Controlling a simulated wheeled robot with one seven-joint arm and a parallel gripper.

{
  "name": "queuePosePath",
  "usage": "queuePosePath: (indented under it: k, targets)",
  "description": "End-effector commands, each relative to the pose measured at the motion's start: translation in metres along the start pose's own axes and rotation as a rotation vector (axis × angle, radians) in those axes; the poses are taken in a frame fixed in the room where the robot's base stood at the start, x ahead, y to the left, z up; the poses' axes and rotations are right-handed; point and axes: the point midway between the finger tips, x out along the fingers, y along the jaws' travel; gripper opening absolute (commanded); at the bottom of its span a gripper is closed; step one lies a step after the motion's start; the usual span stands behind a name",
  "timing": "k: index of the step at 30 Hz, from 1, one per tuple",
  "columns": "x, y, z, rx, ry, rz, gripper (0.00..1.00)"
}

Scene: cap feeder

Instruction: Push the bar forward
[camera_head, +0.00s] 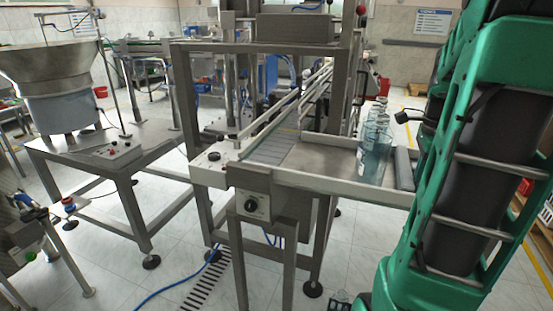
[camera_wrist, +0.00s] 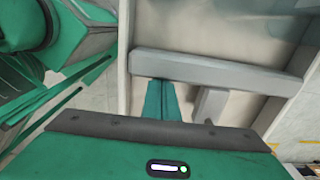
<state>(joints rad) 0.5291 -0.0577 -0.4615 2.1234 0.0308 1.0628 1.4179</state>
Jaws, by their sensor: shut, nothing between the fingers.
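The bar is a grey beam (camera_wrist: 215,72) lying across the tray in the wrist view, with a short grey stem (camera_wrist: 209,105) on its near side. In the head view the bar (camera_head: 404,169) stands at the tray's right end, partly hidden by my green arm. My gripper (camera_wrist: 162,86) is shut and empty. Its green fingers point at the bar's near side, left of the stem, with the tips at the bar's edge. I cannot tell whether they touch it. The head view does not show my fingers.
Several clear bottles (camera_head: 374,145) stand on the metal tray (camera_head: 315,158), just left of the bar. The tray has low pale side rails and leads to a conveyor (camera_head: 270,143). A control box with a knob (camera_head: 250,204) hangs at its front. A bowl feeder (camera_head: 55,85) stands far left.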

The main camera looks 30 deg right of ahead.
Motion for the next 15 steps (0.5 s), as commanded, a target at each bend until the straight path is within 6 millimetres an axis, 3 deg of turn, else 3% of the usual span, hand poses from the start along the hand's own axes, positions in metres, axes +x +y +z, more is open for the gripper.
queuePosePath:
  k: [15]
  targets:
    - [0.0,0.0,0.049,-0.003,0.0,0.0,0.0]
